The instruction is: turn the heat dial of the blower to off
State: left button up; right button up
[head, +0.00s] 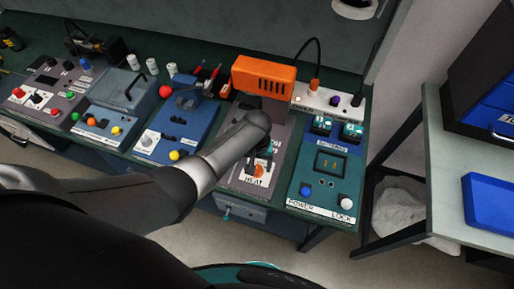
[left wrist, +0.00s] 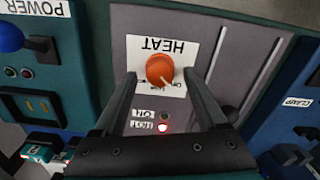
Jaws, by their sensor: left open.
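The heat dial (head: 258,170) is an orange knob on a white plate marked HEAT, at the front of the grey blower panel. In the left wrist view the dial (left wrist: 160,68) appears upside down, its pale pointer mark toward the lower right. The orange blower box (head: 264,76) stands at the back of that panel. My left gripper (head: 262,156) is over the panel, open, with its fingers reaching toward the dial. In the left wrist view the left gripper's fingertips (left wrist: 161,76) lie on either side of the dial; contact cannot be told. My right gripper is not in view.
A lit red lamp (left wrist: 162,127) and a dark lamp (left wrist: 164,115) sit on the blower panel. The green POWER and LOCK panel (head: 318,192) is right of it, and the blue panel (head: 178,128) is left. A white power strip (head: 328,98) stands behind.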

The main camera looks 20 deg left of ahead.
aim_at(257, 170)
pick_arm(q)
notch_tip(257, 170, up, 14)
jog(key=p, duration=0.3)
jog(key=shift+f, duration=0.15)
dwell(0.4)
jog(key=s+a+r+m+t, duration=0.2)
jog(key=s+a+r, duration=0.15)
jog(key=s, duration=0.55)
jog(key=s+a+r+m+t, duration=0.2)
jog(key=s+r, duration=0.2)
jog(key=s, duration=0.6)
notch_tip(257, 170, down, 30)
jog(key=f+g+b, duration=0.1)
jog(key=g+b, duration=0.1)
jog(key=b, duration=0.8)
jog(key=s+f+b, duration=0.3)
jog(key=s+f, duration=0.2)
jog(key=f, duration=0.3)
jog(key=s+a+f+b, duration=0.1)
jog(key=s+f+b, duration=0.3)
jog(key=f, duration=0.5)
jog(key=s+a+f+g+b, duration=0.1)
jog(key=s+f+b, duration=0.3)
jog(key=s+f, duration=0.3)
notch_tip(257, 170, down, 2)
jog(key=shift+s+f, duration=0.25)
jog(key=shift+s, duration=0.1)
